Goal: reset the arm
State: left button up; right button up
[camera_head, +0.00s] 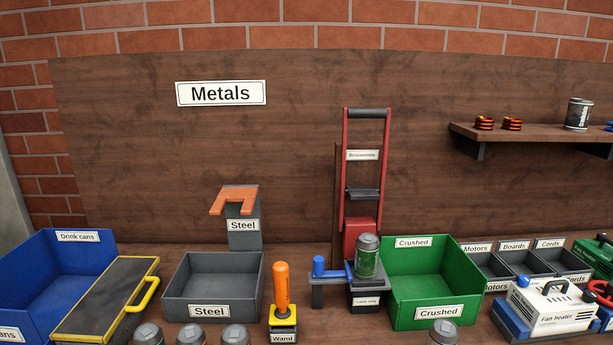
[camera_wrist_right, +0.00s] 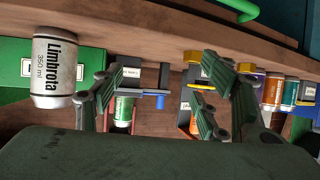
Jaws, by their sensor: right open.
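My right gripper (camera_wrist_right: 160,78) shows in the right wrist view with its two green-padded fingers spread apart and nothing between them. The wooden bench edge, a blue lever and other items show in the background behind the fingers. A white can labelled Limbrota (camera_wrist_right: 54,66) shows to the left of the fingers, apart from them. Neither gripper shows in the head view, and my left gripper is in no frame.
The head view shows a blue Drink cans bin (camera_head: 40,270), a grey Steel bin (camera_head: 179,289), a green Crushed bin (camera_head: 440,290), a can crusher (camera_head: 363,225) holding a can (camera_head: 367,257), an orange-handled wand (camera_head: 282,288), and a fan heater (camera_head: 553,305). Several cans stand along the front.

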jog(key=s+d+f+m+g+h, duration=0.15)
jog(key=s+f+g, duration=0.25)
jog(key=s, duration=0.7)
jog(key=s+d+f+g+h, duration=0.1)
jog(key=s+f+g+h, duration=0.3)
jog(key=s, duration=0.7)
notch_tip(320, 180, down, 27)
jog(key=s+g+y, duration=0.1)
jog(key=g+y, duration=0.1)
jog(key=s+d+f+g, duration=0.1)
jog(key=s+d+f, duration=0.1)
jog(key=s+f, duration=1.3)
jog(key=shift+s+d+f+h, duration=0.3)
jog(key=shift+s+d+h, duration=0.1)
jog(key=shift+s, duration=0.3)
